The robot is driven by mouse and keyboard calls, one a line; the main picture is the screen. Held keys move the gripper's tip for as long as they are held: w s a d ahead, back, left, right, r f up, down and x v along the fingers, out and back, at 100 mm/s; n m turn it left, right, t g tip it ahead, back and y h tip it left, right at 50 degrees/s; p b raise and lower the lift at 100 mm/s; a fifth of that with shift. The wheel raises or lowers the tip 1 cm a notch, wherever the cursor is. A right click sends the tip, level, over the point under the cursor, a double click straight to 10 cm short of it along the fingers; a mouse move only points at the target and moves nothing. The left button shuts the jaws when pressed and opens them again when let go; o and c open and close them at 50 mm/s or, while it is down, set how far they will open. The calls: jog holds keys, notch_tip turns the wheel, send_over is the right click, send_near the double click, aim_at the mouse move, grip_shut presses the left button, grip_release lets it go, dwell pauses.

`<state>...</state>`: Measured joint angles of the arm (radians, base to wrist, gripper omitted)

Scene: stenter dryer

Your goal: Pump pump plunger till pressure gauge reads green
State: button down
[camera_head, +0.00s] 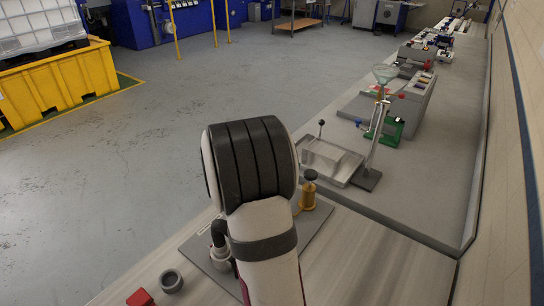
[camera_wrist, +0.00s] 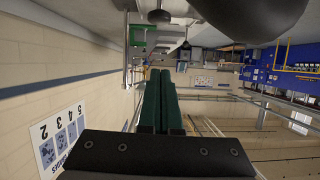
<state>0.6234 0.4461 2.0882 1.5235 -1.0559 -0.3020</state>
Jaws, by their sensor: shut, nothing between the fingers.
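The pump plunger (camera_head: 310,176) has a black knob on a brass-coloured body and stands upright on a grey plate, just right of my arm in the head view. In the upside-down wrist view, a dark rounded knob (camera_wrist: 158,16) at the top edge looks like the same plunger. My gripper (camera_wrist: 160,74) shows there as two green fingers pressed together, empty and apart from that knob. In the head view my arm hides the gripper. I cannot make out the pressure gauge face or its reading; my arm covers part of the plate.
A metal tray (camera_head: 328,162) with a lever and a stand with a glass funnel (camera_head: 384,74) are beyond the pump. A green clamp (camera_head: 389,128) is farther back. A grey ring (camera_head: 171,281) and red block (camera_head: 140,297) lie in front.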

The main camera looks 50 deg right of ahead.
jog(key=shift+s+d, duration=0.15)
jog(key=shift+s, duration=0.1)
send_over(308, 177)
notch_tip(308, 177, down, 3)
notch_tip(308, 177, down, 4)
jog(key=shift+r, duration=0.2)
jog(key=shift+f, duration=0.45)
